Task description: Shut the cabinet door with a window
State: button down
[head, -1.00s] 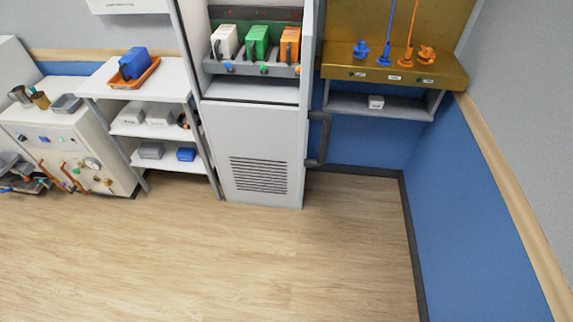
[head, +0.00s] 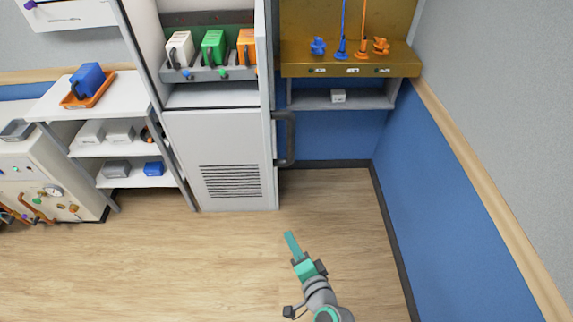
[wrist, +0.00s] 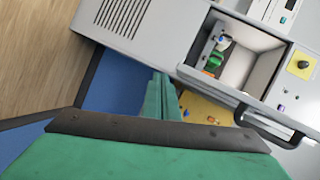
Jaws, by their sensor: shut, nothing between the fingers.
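The tall white cabinet (head: 215,135) stands upright in the head view, its upper bay uncovered. Its door (head: 266,105) stands open at the right side, seen nearly edge-on, so its window cannot be made out there. A dark grey handle (head: 287,140) sticks out to the right of the door. My gripper (head: 291,242) is shut and empty, in front of the cabinet and below the handle in the picture. In the wrist view the shut green fingers (wrist: 165,95) point toward the cabinet, and the handle (wrist: 268,127) shows at the right, apart from them.
Colored modules, including a green one (head: 213,47), stand in the cabinet's bay. A brass-colored bench (head: 350,68) with a grey shelf (head: 340,101) is at the right, near the blue wall (head: 445,180). White shelves (head: 95,108) stand left. The wooden floor (head: 150,260) in front is clear.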

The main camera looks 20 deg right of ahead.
jog(key=d+r+n+y, duration=0.1)
jog(key=d+r+y, duration=0.35)
jog(key=r, duration=0.75)
jog(key=d+r+n+y, duration=0.2)
jog(key=d+r+y, duration=0.3)
jog(key=r, duration=0.6)
jog(key=a+x, duration=0.1)
jog(key=x, duration=1.1)
jog(key=shift+s+h, duration=0.4)
jog(key=shift+h, duration=0.05)
jog(key=shift+w+a+f+t, duration=0.1)
jog(key=shift+a+t, duration=0.05)
jog(key=shift+t, duration=0.15)
